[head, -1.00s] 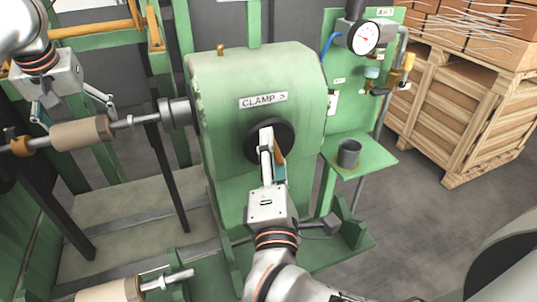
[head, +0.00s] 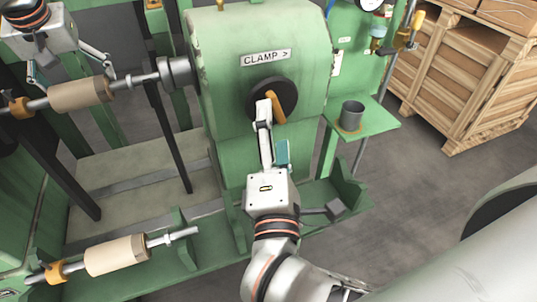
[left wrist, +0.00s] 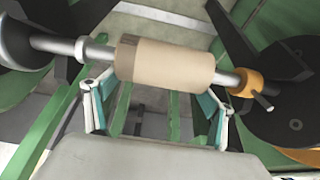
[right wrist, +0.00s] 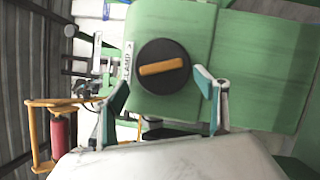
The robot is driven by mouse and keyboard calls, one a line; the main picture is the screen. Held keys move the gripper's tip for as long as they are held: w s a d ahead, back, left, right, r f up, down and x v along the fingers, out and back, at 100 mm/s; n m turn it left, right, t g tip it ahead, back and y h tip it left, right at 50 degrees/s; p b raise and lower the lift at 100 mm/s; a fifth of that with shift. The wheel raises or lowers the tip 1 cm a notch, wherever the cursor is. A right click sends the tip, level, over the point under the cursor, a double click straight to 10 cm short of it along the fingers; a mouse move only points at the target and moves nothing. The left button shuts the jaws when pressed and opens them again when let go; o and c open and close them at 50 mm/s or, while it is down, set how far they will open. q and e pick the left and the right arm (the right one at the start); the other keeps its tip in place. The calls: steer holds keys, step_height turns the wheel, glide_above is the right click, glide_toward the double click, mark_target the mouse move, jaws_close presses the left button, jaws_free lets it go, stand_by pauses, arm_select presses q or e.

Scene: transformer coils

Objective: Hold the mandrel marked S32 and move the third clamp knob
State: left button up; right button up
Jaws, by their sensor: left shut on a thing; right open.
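A tan-sleeved mandrel (head: 80,94) lies across the machine on a steel shaft, with an orange collar at its left. No S32 mark is readable on it. My left gripper (left wrist: 155,92) is shut on this mandrel, one finger near each end of the sleeve. The clamp knob (head: 283,90) is a black disc with an orange bar handle (right wrist: 162,67), on the green housing beside the "CLAMP >" label (head: 265,57). My right gripper (right wrist: 164,88) is open and empty in front of the knob. In the right wrist view its fingers stand apart either side of the handle.
A second tan mandrel (head: 115,254) lies on the lower green frame. A grey cup (head: 351,115) stands on a green shelf (head: 380,126) right of the housing. Wooden crates (head: 465,90) stand at the right. The floor between is clear.

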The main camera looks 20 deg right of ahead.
arm_select(q)
steer(key=shift+s+d+f, duration=0.15)
steer(key=shift+d+f, duration=0.05)
steer(key=shift+d, duration=0.2)
steer(key=shift+s+d+f, duration=0.15)
steer(key=shift+d, duration=0.2)
arm_select(e)
steer(key=r+v, duration=0.1)
steer(key=v, duration=0.6)
steer(key=shift+a+f, duration=0.15)
steer(key=shift+f, duration=0.35)
steer(key=shift+s, duration=0.1)
arm_select(q)
steer(key=o, duration=1.6)
steer(key=shift+o, duration=0.4)
steer(key=shift+w+d, duration=0.15)
steer(key=shift+d, duration=0.05)
steer(key=shift+r, duration=0.1)
steer(key=shift+a+r, duration=0.1)
steer(key=shift+r, duration=0.2)
steer(key=v, duration=1)
steer(key=shift+a+r, duration=0.25)
steer(key=shift+a, duration=0.1)
steer(key=shift+r, duration=0.3)
